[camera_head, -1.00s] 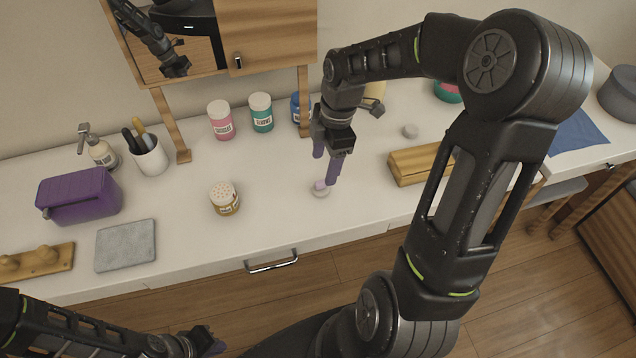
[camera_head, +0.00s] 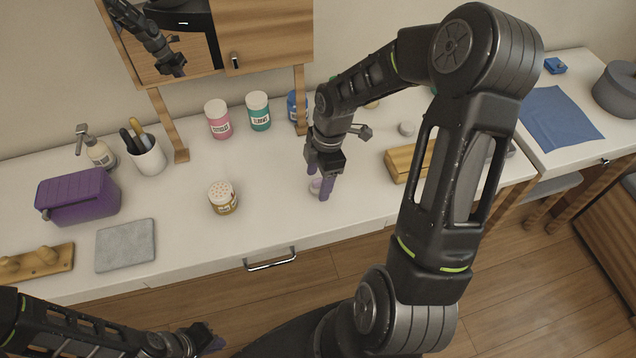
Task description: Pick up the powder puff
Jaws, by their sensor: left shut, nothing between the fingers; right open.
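The powder puff (camera_head: 315,186) is a small pale disc with a lilac top, on the white counter near its front edge. My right gripper (camera_head: 319,183) is over it, pointing down, with its purple fingers open. One finger is at the near right side of the puff and the other is behind it. The fingers partly hide the puff, and I cannot tell whether they touch it. My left gripper (camera_head: 217,346) is shut and empty at the bottom of the view, in front of the counter and far from the puff.
A jar with a dotted lid (camera_head: 222,197) stands left of the puff. A wooden block (camera_head: 404,163) lies to its right, with a small grey round item (camera_head: 407,128) behind. Pink (camera_head: 219,120) and teal (camera_head: 259,112) jars stand at the back. The counter around the puff is clear.

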